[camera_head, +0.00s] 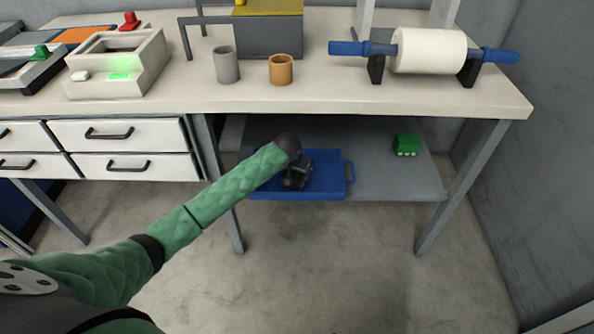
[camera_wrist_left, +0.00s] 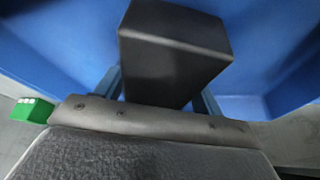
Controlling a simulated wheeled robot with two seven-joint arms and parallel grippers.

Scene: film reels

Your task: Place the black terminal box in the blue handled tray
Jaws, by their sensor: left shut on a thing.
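The blue handled tray (camera_head: 335,186) lies on the lower shelf under the workbench, its handle at the right side. Its blue inside fills the upper part of the left wrist view (camera_wrist_left: 50,45). My left gripper (camera_head: 296,180) reaches over the tray. It is shut on the black terminal box (camera_wrist_left: 172,60), a dark block between its fingers in the left wrist view. The box is over the tray's inside. I cannot tell whether it touches the tray floor. In the head view the gripper and forearm mostly hide the box. My right gripper is not in view.
A green block (camera_head: 405,146) sits on the lower shelf (camera_head: 400,180), right of the tray. The bench top (camera_head: 310,98) is above, with a grey cup (camera_head: 227,65), an orange cup (camera_head: 281,70) and a white roll (camera_head: 430,51). Bench legs flank the shelf.

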